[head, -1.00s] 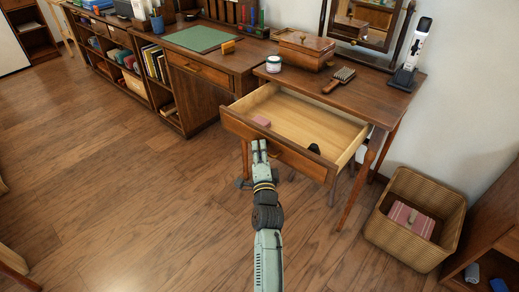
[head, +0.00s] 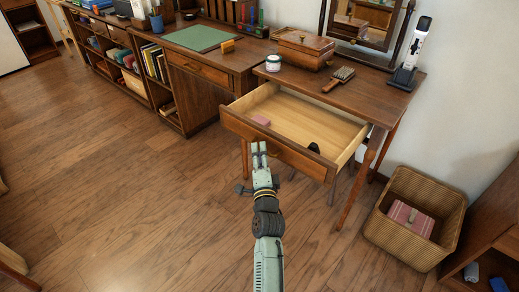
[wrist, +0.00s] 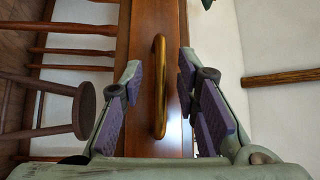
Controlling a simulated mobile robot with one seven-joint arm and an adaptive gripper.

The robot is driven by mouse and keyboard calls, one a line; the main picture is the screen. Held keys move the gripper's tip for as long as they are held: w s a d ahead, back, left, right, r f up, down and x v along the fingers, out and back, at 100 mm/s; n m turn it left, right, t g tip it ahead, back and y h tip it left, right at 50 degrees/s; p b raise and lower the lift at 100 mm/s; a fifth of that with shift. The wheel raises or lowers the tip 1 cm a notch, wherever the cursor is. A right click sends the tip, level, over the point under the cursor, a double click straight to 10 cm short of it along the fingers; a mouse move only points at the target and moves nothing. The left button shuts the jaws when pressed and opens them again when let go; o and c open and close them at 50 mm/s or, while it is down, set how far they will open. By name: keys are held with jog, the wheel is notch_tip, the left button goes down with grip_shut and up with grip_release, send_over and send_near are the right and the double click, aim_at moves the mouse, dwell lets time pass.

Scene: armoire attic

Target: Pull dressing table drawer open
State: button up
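The dressing table (head: 375,103) stands against the wall at right. Its drawer (head: 312,115) is pulled well out, with a small pink item and a dark item inside. In the wrist view the drawer front (wrist: 172,30) fills the middle, with a curved brass handle (wrist: 159,85) on it. My gripper (head: 259,150) is just in front of the drawer front in the head view. In the wrist view its two fingers (wrist: 160,95) are apart, one each side of the handle, with gaps between, so it is open and empty.
A wicker basket (head: 455,205) is on the floor at right. A stool (wrist: 60,115) shows in the wrist view. Floor at left is clear.

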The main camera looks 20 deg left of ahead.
jog(key=v, duration=0.5)
jog(key=shift+s, duration=0.15)
